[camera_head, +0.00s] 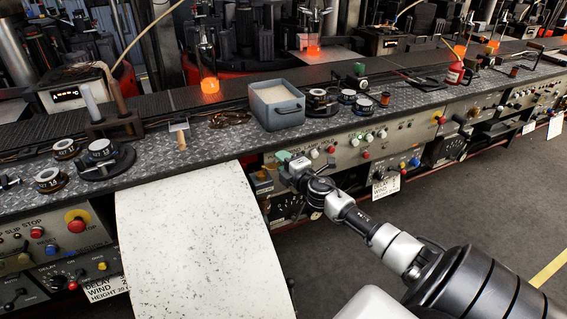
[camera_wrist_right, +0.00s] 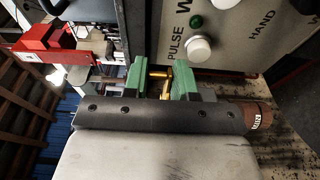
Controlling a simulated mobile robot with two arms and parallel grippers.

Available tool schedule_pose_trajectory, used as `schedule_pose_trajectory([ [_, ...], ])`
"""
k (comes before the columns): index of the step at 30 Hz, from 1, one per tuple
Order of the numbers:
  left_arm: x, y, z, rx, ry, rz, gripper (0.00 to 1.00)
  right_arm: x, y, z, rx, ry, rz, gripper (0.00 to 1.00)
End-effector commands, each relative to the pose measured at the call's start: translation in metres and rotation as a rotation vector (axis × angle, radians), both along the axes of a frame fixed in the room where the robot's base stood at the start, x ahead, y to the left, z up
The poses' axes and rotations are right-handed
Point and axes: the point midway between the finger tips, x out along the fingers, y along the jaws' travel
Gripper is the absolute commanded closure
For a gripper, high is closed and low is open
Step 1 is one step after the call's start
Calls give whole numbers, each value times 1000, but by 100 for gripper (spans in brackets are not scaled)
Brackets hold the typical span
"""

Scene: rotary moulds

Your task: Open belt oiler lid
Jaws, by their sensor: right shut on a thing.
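My right gripper (camera_head: 284,158) reaches to the front panel of the machine below the grey bin. Its green fingers also show in the right wrist view (camera_wrist_right: 160,80), closed on a small brass part (camera_wrist_right: 165,74) between them. The brass part looks like a short bar on a stem; whether it belongs to the belt oiler lid I cannot tell. In the head view the gripper hides it. A small dark box with a tan top (camera_head: 262,181) sits just left of the gripper. I cannot make out a lid clearly. My left gripper is not in view.
A grey bin (camera_head: 277,107) stands on the metal ledge above the gripper. A panel of knobs and buttons (camera_head: 375,138) runs to the right. A speckled white sheet (camera_head: 200,240) slopes down at left. The floor (camera_head: 480,200) at right is clear.

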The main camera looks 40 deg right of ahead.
Motion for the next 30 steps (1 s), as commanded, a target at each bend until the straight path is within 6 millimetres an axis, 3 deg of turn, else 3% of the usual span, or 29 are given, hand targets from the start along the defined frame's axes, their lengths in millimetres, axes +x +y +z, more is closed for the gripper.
schedule_pose_trajectory([
  [6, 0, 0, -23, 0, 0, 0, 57, 9, -5, 1, 0, -9, 143, 97],
  [19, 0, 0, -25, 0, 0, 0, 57, 11, -6, 6, 4, -11, 199, 97],
  [20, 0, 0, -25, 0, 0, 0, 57, 11, -6, 6, 4, -11, 198, 72],
  [23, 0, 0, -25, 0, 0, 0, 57, 11, -6, 5, 3, -11, 198, 57],
  [30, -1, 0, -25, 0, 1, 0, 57, 11, -5, 3, 2, -7, 198, 53],
])
